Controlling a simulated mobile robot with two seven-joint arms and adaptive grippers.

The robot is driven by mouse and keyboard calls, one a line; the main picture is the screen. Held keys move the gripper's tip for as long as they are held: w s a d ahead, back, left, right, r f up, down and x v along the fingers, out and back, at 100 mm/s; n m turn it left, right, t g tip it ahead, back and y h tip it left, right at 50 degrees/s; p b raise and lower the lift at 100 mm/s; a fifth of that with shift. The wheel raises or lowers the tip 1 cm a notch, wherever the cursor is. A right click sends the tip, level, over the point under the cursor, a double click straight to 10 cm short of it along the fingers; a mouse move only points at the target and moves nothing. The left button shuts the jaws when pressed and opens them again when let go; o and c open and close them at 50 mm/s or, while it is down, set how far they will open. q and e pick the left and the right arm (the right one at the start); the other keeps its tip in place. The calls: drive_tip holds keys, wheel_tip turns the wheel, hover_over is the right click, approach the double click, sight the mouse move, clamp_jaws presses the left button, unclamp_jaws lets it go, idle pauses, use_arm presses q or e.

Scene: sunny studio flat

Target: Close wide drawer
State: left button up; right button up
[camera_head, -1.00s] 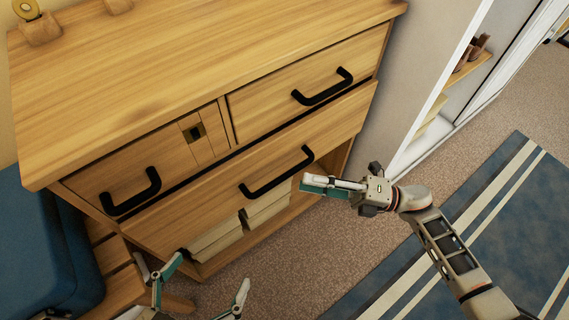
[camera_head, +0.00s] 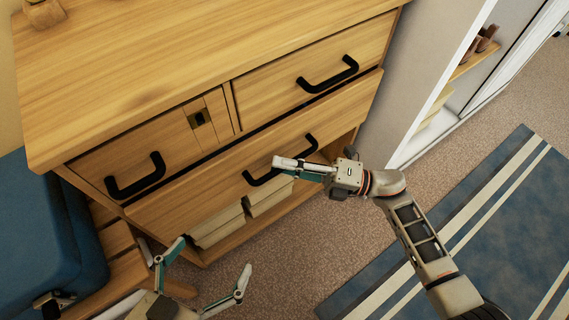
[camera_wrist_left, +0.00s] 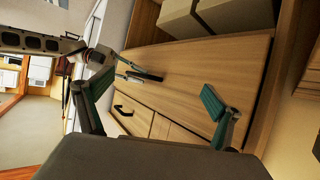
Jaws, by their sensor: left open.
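The wide drawer (camera_head: 180,190) is the lower wooden front of the dresser, below two smaller drawers. A dark gap runs along its top edge, and its front appears to stand slightly forward. Its black bar handle (camera_head: 311,143) is partly hidden by my right gripper (camera_head: 276,166), whose fingers lie across it; contact and finger gap are unclear. In the left wrist view the drawer front (camera_wrist_left: 200,70) shows sideways, with the right gripper near the handle. My left gripper (camera_head: 210,258) is open and empty, low in front of the dresser's left part; it also shows in the left wrist view (camera_wrist_left: 150,97).
Cream boxes (camera_head: 218,226) sit in the open shelf below the drawer. A blue cushioned seat (camera_head: 60,220) on a wooden bench is at the left. A white open-fronted cabinet (camera_head: 425,110) stands at the right. The carpet has a blue striped rug (camera_head: 470,230).

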clamp_jaws()
